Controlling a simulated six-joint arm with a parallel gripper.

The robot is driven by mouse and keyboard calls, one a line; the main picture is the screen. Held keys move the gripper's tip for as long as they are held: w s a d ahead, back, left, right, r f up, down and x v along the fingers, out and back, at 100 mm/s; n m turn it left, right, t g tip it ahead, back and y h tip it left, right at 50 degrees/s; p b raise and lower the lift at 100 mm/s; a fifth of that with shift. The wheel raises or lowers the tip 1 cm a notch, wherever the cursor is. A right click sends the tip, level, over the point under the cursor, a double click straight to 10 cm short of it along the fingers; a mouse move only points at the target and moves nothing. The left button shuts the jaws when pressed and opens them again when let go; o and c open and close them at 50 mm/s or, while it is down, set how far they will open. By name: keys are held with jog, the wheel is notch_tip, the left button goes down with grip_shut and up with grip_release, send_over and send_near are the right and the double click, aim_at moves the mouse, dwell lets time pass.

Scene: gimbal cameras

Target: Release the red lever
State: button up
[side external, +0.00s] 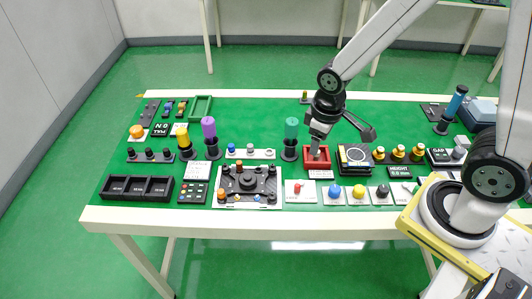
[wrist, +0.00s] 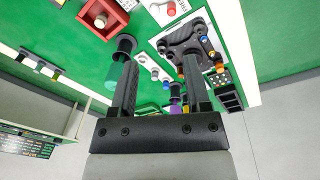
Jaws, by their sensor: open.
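The red lever (side external: 297,186) is small and sits on a white plate near the front edge of the table in the side view. A small red part on a white plate, which looks like the same lever, shows at the top of the wrist view (wrist: 171,8). My gripper (side external: 316,147) is over the red box (side external: 318,163), behind and to the right of the lever and apart from it. In the wrist view its two fingers (wrist: 158,68) are spread, with nothing held between them. The lever's exact tilt is too small to tell.
A teal cylinder (side external: 291,135) stands just left of my gripper. A black fixture plate (side external: 246,181) lies left of the lever. A blue knob (side external: 335,191) and a yellow knob (side external: 359,191) are to its right. The green tabletop (side external: 255,115) is clear towards the back.

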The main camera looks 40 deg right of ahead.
aim_at(298, 185)
jog(key=w+a+f+n+g+h, duration=0.1)
jog(key=w+a+f+n, duration=0.1)
jog(key=f+n, duration=0.2)
jog(key=w+a+f+n+g+h, duration=0.2)
jog(key=f+n, duration=0.2)
jog(key=f, duration=0.3)
jog(key=shift+w+h, duration=0.3)
jog(key=shift+w, duration=0.05)
jog(key=shift+f, duration=0.2)
jog(key=shift+x, duration=3.8)
jog(key=shift+s+a, duration=0.1)
jog(key=shift+s, duration=0.05)
grip_shut()
